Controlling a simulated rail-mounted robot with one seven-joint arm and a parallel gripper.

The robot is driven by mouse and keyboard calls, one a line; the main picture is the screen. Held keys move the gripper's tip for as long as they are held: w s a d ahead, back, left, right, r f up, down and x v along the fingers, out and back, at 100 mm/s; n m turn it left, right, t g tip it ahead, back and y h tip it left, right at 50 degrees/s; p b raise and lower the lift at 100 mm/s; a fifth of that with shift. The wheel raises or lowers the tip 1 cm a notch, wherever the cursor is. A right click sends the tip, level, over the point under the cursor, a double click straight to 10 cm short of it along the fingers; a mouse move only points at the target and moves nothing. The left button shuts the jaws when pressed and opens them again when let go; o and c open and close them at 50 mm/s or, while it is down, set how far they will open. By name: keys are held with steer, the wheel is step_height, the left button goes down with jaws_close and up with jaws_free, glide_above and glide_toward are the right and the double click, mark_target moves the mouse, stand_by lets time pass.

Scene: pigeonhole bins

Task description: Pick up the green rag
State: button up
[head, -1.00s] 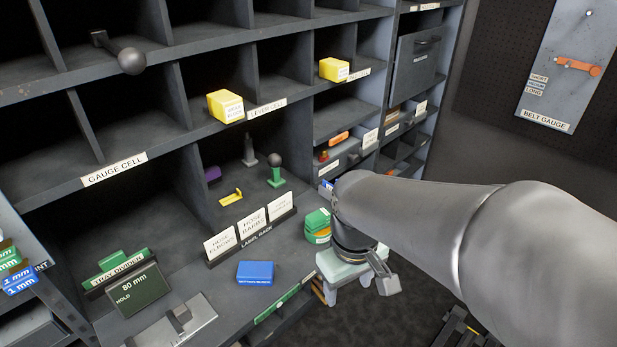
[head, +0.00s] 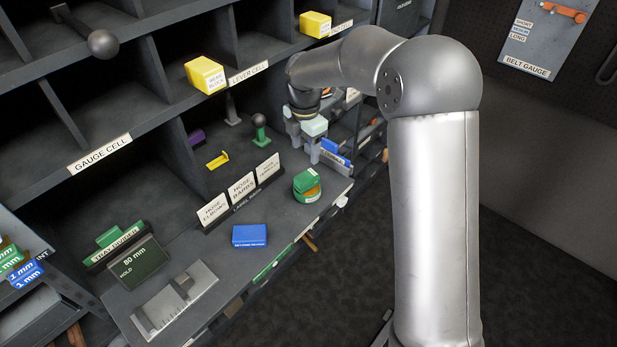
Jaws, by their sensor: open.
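I cannot make out a green rag in the head view. My gripper (head: 304,141) is open and points down in front of the cells right of the label rack. I see nothing between its fingers. A green-based lever (head: 260,132) with a dark knob stands in the cell to the left of the gripper. A green tray divider (head: 112,241) lies at the left.
A label rack (head: 240,195) with white cards and a blue box (head: 249,236) are on the counter. Blue boxes (head: 335,153) stand close to the right of the gripper. Yellow blocks (head: 205,75) sit on the shelf above. A grey gauge (head: 175,300) lies at front left.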

mark_target(307, 175)
step_height(307, 175, down, 6)
steer(key=shift+f+p, duration=0.1)
steer(key=shift+p, duration=0.35)
steer(key=shift+d+f+p, duration=0.15)
steer(key=shift+f+p, duration=0.8)
steer(key=shift+f, duration=1.6)
steer(key=c, duration=1.1)
steer(key=shift+r, duration=0.5)
step_height(307, 175, up, 2)
steer(key=shift+r+b, duration=0.2)
steer(key=shift+b, duration=0.25)
steer(key=s+d+r+b, duration=0.1)
steer(key=s+r, duration=0.2)
steer(key=s, duration=0.1)
steer(key=s+d+r+b, duration=0.1)
steer(key=s+r, duration=0.2)
steer(key=s, duration=0.2)
steer(key=s+d+r+b, duration=0.1)
steer(key=s+d+r, duration=0.1)
steer(key=s+r, duration=0.1)
steer(key=shift+s+r+b, duration=0.3)
steer(key=shift+s, duration=0.45)
